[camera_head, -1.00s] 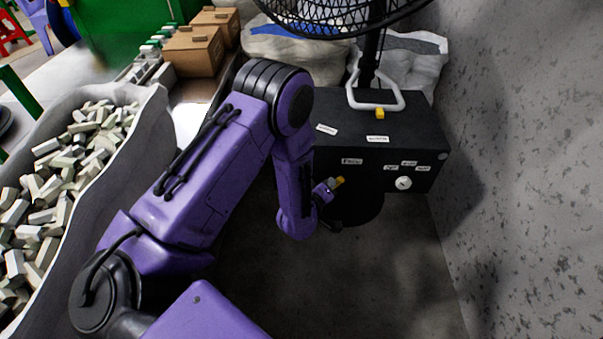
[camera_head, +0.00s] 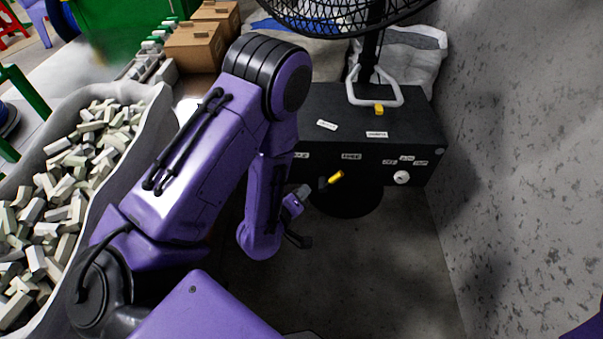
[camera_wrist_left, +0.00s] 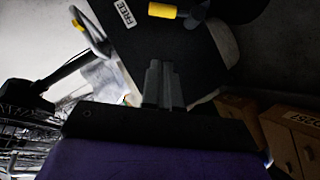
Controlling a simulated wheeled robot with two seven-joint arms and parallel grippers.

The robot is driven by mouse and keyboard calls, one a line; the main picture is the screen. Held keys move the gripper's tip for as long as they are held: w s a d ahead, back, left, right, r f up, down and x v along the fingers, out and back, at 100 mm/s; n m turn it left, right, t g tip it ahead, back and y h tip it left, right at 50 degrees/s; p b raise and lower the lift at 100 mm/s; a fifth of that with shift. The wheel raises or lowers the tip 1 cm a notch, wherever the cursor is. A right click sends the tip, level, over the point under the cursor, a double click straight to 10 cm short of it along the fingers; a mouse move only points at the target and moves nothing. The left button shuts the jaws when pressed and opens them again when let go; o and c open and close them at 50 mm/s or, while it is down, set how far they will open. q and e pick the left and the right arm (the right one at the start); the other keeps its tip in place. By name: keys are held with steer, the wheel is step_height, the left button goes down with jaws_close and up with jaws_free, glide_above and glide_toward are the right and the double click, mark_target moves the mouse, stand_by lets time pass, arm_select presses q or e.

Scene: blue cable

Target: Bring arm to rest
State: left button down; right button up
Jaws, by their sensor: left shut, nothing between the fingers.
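My left arm (camera_head: 195,165) is purple and bent, reaching from the lower left with its forearm hanging down. My left gripper (camera_wrist_left: 163,85) is shut and empty; its grey fingers lie together in the left wrist view. The black box (camera_head: 405,135) carries several white labels and a white knob (camera_head: 401,177). A yellow-tipped dark plug or lever (camera_head: 335,178) sticks out at its front; it also shows in the left wrist view (camera_wrist_left: 163,10).
A caged fan (camera_head: 345,12) stands over the box, by a white handle (camera_head: 373,97). A rough grey wall (camera_head: 530,150) closes the right side. A sack of grey-white blocks (camera_head: 60,190) is at left, cardboard boxes (camera_head: 193,48) behind. The floor (camera_head: 370,270) before the box is clear.

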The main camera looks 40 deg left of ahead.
stand_by(0.4)
arm_select(q)
steer(key=s+a+f+m+g+p, duration=0.1)
steer(key=s+m+g+p, duration=0.1)
steer(key=s, duration=0.5)
steer(key=s+a+f+m+g+y+p, duration=0.1)
steer(key=s+f+g+p, duration=0.1)
steer(key=s+g+p, duration=0.3)
steer(key=s+f+m+g+y+p, duration=0.1)
steer(key=s+m+g+p, duration=0.1)
steer(key=s, duration=0.8)
steer(key=shift+s+a+f+m+g+p, duration=0.15)
steer(key=shift+a+f+m+g+p, duration=0.2)
steer(key=shift+g+p, duration=0.55)
